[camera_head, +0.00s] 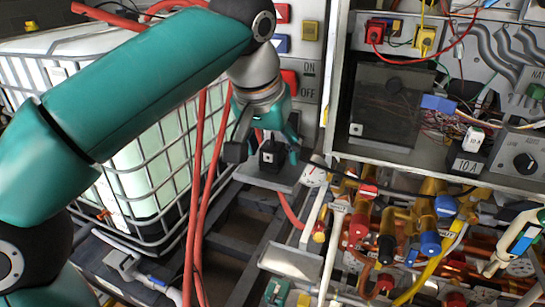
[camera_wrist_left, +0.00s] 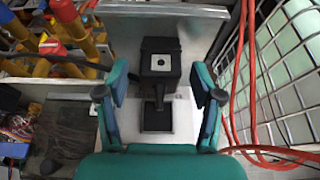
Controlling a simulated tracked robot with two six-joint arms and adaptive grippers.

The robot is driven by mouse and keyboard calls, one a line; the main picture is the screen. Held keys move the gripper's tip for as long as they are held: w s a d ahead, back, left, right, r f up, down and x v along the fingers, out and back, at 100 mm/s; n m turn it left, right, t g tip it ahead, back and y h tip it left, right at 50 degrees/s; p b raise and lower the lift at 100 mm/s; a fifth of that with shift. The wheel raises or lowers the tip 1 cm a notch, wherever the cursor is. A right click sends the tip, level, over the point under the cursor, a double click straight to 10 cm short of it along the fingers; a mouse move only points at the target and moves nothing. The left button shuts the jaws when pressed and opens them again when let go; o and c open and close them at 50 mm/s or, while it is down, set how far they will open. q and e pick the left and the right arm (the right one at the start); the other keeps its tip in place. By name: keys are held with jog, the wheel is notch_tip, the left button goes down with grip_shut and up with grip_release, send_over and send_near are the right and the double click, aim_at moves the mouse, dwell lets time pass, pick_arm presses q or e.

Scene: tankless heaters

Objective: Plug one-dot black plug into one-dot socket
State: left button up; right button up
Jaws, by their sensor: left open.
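The black plug (camera_head: 271,155) stands on a small grey shelf, with a white one-dot label on it. It also shows in the left wrist view (camera_wrist_left: 160,60), between the fingers. My left gripper (camera_head: 267,140) is open above and around the plug; in the left wrist view (camera_wrist_left: 160,88) its two teal fingers are apart, with gaps on both sides of the plug. A dark panel in the cabinet carries a small white label with a mark (camera_head: 355,129); I cannot tell whether this is the one-dot socket. My right gripper is not in view.
The grey shelf (camera_wrist_left: 195,30) is narrow. Red hoses (camera_head: 203,190) and a caged white tank (camera_head: 150,165) stand beside it. A black cable (camera_head: 345,176) runs right from the plug area. Pipes and valves (camera_head: 430,240) crowd the lower right. A 10 A unit (camera_head: 467,165) is at right.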

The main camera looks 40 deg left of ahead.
aim_at(272, 145)
pick_arm(q)
jog(key=shift+c, duration=0.2)
jog(key=c, duration=1.1)
jog(key=shift+r, duration=0.1)
notch_tip(272, 145, up, 10)
jog(key=p, duration=0.4)
